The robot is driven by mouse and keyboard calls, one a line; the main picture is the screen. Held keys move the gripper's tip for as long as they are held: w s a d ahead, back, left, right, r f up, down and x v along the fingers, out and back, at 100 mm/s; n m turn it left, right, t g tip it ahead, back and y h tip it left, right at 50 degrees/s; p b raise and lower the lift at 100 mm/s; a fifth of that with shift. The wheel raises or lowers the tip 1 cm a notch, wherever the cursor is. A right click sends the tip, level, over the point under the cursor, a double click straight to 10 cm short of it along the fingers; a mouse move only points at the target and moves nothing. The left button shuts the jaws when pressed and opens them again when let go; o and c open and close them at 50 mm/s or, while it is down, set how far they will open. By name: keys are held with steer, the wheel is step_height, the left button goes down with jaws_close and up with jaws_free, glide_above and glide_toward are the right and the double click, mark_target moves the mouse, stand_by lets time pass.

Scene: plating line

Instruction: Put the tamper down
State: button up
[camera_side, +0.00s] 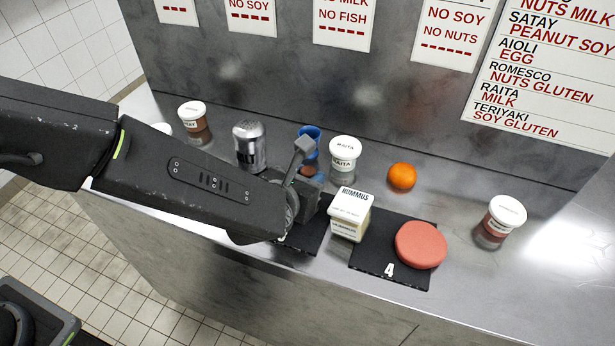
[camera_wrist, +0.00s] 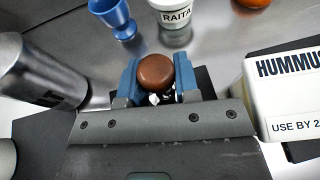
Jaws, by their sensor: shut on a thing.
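My gripper (camera_wrist: 158,78) is shut on the tamper, with its blue fingers on either side of the brown, rounded knob (camera_wrist: 155,68). In the side view my gripper (camera_side: 308,180) is low over a black mat (camera_side: 308,243), and only a brown bit of the tamper (camera_side: 308,171) shows behind it. The tamper's lower part is hidden by my fingers and wrist. I cannot tell whether its base touches the mat.
Close by on the right stands a hummus tub (camera_side: 350,215); on the left a metal shaker (camera_side: 250,147). Behind are a blue cup (camera_side: 312,133) and a raita tub (camera_side: 344,155). A pink disc (camera_side: 420,245) lies on mat 4 (camera_side: 365,257). An orange (camera_side: 402,176) sits farther right.

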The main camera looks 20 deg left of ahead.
steer(key=shift+f, duration=0.1)
steer(key=o, duration=0.9)
steer(key=shift+o, duration=0.2)
